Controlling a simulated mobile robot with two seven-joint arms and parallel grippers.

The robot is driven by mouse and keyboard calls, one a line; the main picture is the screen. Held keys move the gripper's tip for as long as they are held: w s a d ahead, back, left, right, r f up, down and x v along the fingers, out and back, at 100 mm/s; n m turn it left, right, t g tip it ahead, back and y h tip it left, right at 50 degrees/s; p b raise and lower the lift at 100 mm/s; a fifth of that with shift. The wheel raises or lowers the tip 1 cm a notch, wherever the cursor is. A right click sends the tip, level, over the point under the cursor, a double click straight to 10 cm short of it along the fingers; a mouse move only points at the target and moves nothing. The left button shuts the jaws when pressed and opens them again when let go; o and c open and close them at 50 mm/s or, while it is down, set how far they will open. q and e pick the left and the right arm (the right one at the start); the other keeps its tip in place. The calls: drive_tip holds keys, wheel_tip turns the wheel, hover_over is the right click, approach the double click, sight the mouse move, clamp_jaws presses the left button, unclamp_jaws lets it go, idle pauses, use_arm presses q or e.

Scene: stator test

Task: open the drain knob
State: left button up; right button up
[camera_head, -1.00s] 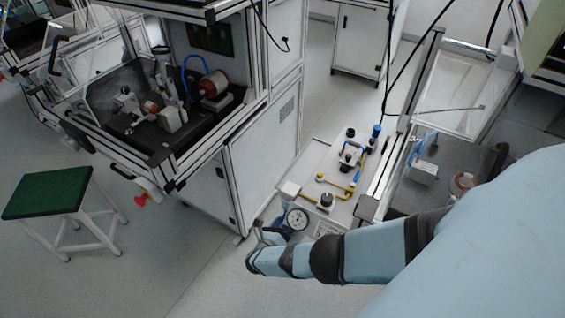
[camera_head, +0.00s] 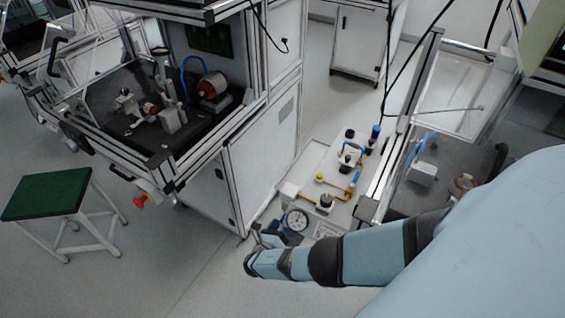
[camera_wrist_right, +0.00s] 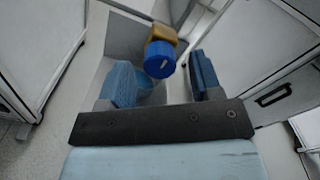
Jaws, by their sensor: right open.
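In the right wrist view, a round blue knob (camera_wrist_right: 160,60) with a small pale mark on its face sits on a brass-coloured fitting (camera_wrist_right: 163,33). My right gripper (camera_wrist_right: 160,68) is open, with one blue finger on each side of the knob. The knob appears between the fingertips or just beyond them; I cannot tell how deep it is, and no contact shows. In the head view, my right gripper (camera_head: 264,237) is beside the front of the pneumatic panel, next to the dial gauge (camera_head: 296,219). The knob is not clearly visible there. My left gripper is not in view.
The panel's grey top (camera_head: 312,155) carries yellow and blue fittings (camera_head: 345,185). A large white cabinet (camera_head: 262,150) stands close to its left. A green-topped stool (camera_head: 48,193) is at the far left. Open floor (camera_head: 150,260) lies left of my gripper.

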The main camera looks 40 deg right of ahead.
drive_tip(key=v, duration=1.3)
